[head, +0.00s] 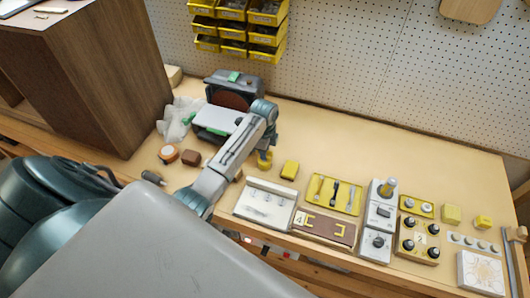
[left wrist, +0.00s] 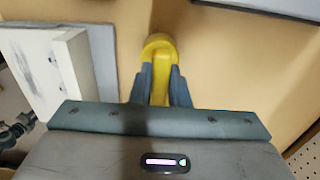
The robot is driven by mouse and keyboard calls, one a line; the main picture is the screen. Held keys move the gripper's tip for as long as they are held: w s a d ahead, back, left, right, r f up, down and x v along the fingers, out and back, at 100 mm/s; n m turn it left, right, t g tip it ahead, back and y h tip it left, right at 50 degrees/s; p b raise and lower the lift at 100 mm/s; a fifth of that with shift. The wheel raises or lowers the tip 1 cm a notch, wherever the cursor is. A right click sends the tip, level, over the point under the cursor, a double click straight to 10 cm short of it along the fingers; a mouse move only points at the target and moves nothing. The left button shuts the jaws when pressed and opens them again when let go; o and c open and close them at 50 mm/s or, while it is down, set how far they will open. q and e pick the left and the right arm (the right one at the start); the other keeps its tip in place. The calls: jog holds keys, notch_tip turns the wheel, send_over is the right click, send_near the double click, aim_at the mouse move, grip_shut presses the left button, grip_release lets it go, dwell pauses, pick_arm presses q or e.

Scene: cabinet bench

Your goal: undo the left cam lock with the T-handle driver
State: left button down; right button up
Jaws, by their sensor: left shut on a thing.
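My left gripper (head: 264,152) is over the bench, left of its middle, with its fingers pointing down. It is shut on a yellow thing (head: 265,162), which looks like the T-handle driver. In the left wrist view the two fingers (left wrist: 159,88) close on both sides of its yellow handle (left wrist: 159,48). Its lower end is hidden. A white panel (head: 262,208) with small round fittings, probably the cam locks, lies in front of the gripper. The driver is apart from it. Which fitting is the left cam lock is too small to tell. My right gripper is not in view.
A yellow tool tray (head: 348,207), a brown board (head: 325,230), a grey switch unit (head: 379,216) and a knob board (head: 419,238) stand to the right. A yellow block (head: 290,170) is close to the gripper. A dark cabinet (head: 105,75) stands at left. The back right bench is clear.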

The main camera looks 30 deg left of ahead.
pick_arm(q)
jog(key=shift+r+p, duration=0.9)
jog(key=shift+r, duration=1.25)
jog(key=shift+s, duration=0.1)
jog(key=s+d+r, duration=0.1)
jog(key=s+d, duration=0.1)
jog(key=s, duration=0.4)
jog(key=s+d+r, duration=0.2)
jog(key=s+d, duration=0.1)
jog(key=s, duration=0.4)
jog(key=shift+a+f, duration=0.2)
jog(key=shift+f, duration=2.3)
